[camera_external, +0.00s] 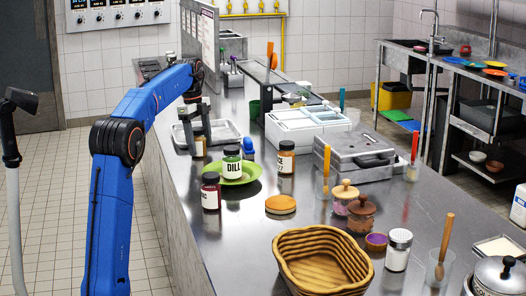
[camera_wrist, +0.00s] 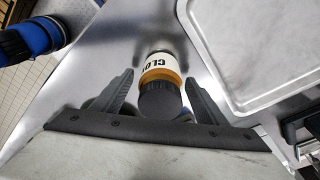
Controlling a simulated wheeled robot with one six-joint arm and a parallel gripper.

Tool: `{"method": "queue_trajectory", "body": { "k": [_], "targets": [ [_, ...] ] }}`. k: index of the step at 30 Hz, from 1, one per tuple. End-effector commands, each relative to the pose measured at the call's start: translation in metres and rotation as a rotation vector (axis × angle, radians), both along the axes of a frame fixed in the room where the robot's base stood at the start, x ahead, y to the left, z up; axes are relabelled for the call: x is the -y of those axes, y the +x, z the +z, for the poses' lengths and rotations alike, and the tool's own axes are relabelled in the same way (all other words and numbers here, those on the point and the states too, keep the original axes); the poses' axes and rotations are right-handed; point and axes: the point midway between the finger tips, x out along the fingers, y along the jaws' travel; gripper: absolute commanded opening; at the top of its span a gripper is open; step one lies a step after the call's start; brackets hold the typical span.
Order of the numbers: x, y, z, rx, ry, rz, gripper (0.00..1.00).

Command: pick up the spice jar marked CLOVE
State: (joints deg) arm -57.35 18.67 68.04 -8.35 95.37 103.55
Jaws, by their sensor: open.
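The spice jar marked CLO, the rest of its label turned out of sight, has a black lid, a white label and amber contents. In the wrist view the jar (camera_wrist: 161,63) stands between the two fingers of my gripper (camera_wrist: 160,80), with its lid toward the palm. A gap shows on both sides, and my gripper is open. In the external view my gripper (camera_external: 197,128) points down at the counter's left side. The jar (camera_external: 200,147) is partly hidden there under the fingers.
A metal tray (camera_external: 228,127) lies close right of the jar; its rim (camera_wrist: 222,90) shows in the wrist view. The DILL jar (camera_external: 232,168) stands on a green plate (camera_external: 250,171). A dark red jar (camera_external: 210,192) and an orange-brown jar (camera_external: 286,160) stand nearby.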

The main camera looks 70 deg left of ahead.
Motion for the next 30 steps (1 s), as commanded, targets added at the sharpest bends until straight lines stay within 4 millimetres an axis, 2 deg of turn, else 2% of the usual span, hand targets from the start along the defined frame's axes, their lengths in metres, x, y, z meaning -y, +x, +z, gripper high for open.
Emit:
{"method": "queue_trajectory", "body": {
  "k": [8,15,24,30],
  "targets": [
    [0.0,0.0,-0.003,0.001,0.001,0.0,0.67],
    [0.0,0.0,-0.003,0.001,0.001,0.0,0.15],
    [0.0,0.0,0.001,0.001,0.001,0.0,0.16],
    [-0.001,0.001,0.028,0.002,0.003,-0.001,0.16]
  ]
}}
